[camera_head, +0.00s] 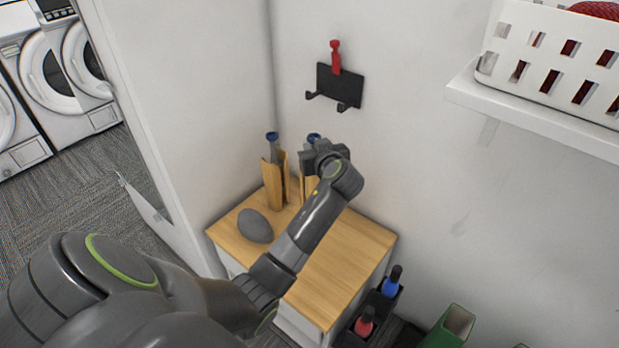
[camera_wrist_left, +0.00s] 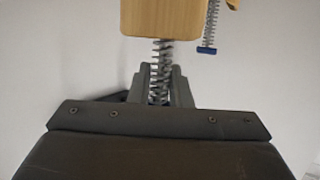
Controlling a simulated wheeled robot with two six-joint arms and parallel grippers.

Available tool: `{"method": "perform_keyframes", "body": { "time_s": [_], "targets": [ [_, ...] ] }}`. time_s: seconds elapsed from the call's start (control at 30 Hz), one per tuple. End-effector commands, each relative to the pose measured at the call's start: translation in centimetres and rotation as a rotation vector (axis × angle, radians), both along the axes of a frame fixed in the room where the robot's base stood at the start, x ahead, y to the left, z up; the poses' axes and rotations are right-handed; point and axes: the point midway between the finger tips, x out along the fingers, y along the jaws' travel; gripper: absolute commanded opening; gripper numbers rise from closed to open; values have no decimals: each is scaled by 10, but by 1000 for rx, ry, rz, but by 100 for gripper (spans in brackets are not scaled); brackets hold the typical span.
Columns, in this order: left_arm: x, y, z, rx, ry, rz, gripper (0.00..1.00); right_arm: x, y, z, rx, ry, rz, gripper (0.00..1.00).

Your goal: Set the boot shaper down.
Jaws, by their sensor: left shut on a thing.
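My left gripper (camera_head: 312,163) is shut on a boot shaper, a wooden piece (camera_head: 308,187) with a metal spring and a blue knob (camera_head: 313,137). In the left wrist view the fingers (camera_wrist_left: 163,90) grip its spring (camera_wrist_left: 160,62), with the wooden block (camera_wrist_left: 160,17) beyond. The shaper is over the cabinet's wooden top (camera_head: 345,260); my arm hides its lower end, so I cannot tell if it touches. A second boot shaper (camera_head: 274,178) stands upright just left of it. The second one's spring and blue knob (camera_wrist_left: 206,50) also show in the left wrist view. My right gripper is out of view.
A grey rounded object (camera_head: 255,226) lies on the cabinet top at left. A black rack (camera_head: 335,86) with a red item (camera_head: 336,57) is on the wall. Blue and red bottles (camera_head: 391,282) stand right of the cabinet, by a green bin (camera_head: 449,328). A shelf (camera_head: 535,120) holds a white basket (camera_head: 555,55).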

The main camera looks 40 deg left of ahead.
Motion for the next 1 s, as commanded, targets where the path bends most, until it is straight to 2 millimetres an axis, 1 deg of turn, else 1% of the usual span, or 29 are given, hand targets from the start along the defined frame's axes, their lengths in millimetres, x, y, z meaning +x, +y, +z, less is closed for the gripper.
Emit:
{"method": "perform_keyframes", "body": {
  "time_s": [0.03,0.27,0.4,0.47,0.87,0.9,1.0],
  "targets": [
    [0,0,-9,1,1,-2,0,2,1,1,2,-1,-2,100],
    [0,-1,-27,1,-2,-3,0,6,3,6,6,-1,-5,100],
    [0,-1,-48,1,1,-3,0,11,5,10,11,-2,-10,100],
    [0,0,-55,1,1,-2,0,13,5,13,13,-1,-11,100],
    [0,-1,-59,0,-3,-3,0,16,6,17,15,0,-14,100],
    [0,-1,-60,-1,-1,-3,20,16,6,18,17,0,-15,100],
    [0,-1,-59,-1,-1,-3,33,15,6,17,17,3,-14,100]
  ]
}}
